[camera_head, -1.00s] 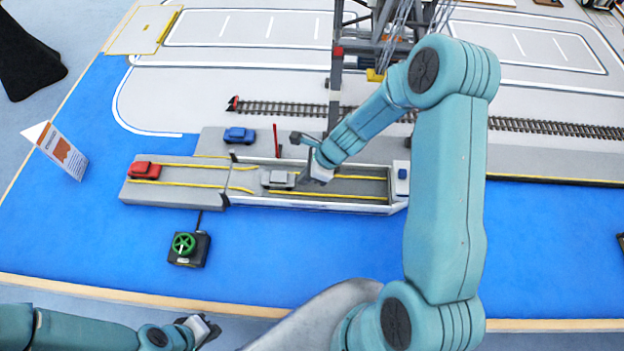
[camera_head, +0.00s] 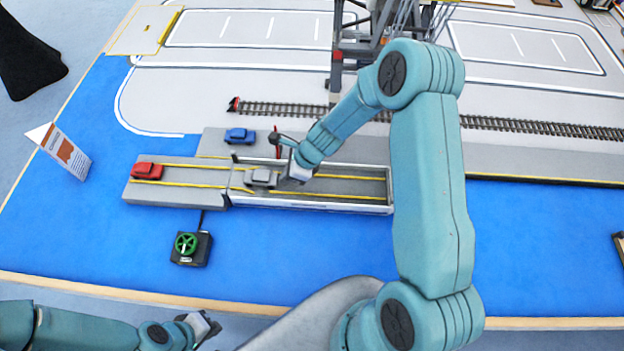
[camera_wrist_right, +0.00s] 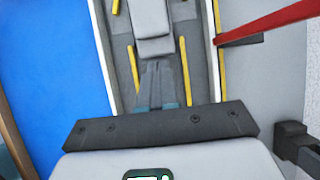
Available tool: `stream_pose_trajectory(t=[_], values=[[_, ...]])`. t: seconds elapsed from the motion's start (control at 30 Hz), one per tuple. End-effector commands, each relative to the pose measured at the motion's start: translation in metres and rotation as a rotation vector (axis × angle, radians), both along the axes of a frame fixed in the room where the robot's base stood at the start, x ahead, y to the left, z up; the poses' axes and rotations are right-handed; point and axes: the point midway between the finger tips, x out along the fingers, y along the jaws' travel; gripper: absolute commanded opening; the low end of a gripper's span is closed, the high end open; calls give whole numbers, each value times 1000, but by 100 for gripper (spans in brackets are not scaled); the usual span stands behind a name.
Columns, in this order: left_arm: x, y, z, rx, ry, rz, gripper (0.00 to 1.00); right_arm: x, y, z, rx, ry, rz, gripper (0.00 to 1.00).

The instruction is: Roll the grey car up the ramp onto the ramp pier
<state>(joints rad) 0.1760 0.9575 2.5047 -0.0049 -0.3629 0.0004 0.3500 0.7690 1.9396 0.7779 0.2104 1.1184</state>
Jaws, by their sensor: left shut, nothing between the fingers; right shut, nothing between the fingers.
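The grey car (camera_head: 262,178) stands in the walled lane (camera_head: 340,190) near its left end. Left of this lane is the grey ramp pier (camera_head: 200,186), with a red car (camera_head: 147,171) at its far left. My right gripper (camera_head: 284,177) is shut and empty, low in the lane just right of the grey car. In the right wrist view, the shut fingertips (camera_wrist_right: 157,66) are close to the end of the grey car (camera_wrist_right: 152,25); contact is likely but not certain. The ramp itself is hard to tell apart from the lane. My left gripper (camera_head: 207,326) is shut and empty at the bottom, off the table.
A blue car (camera_head: 239,135) sits behind the lane. A red barrier pole (camera_head: 276,143) stands by its back wall and shows in the wrist view (camera_wrist_right: 268,24). A green-wheeled control box (camera_head: 190,247) is in front. A crane stands behind.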

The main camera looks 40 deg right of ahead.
Motion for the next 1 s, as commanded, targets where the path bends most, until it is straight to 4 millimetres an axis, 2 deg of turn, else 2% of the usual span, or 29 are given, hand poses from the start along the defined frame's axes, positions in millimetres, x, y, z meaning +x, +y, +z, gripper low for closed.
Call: stream_pose_trajectory(t=[1.0], values=[[0,0,31,0,0,0,0,33,40,2,1,1,1,0]])
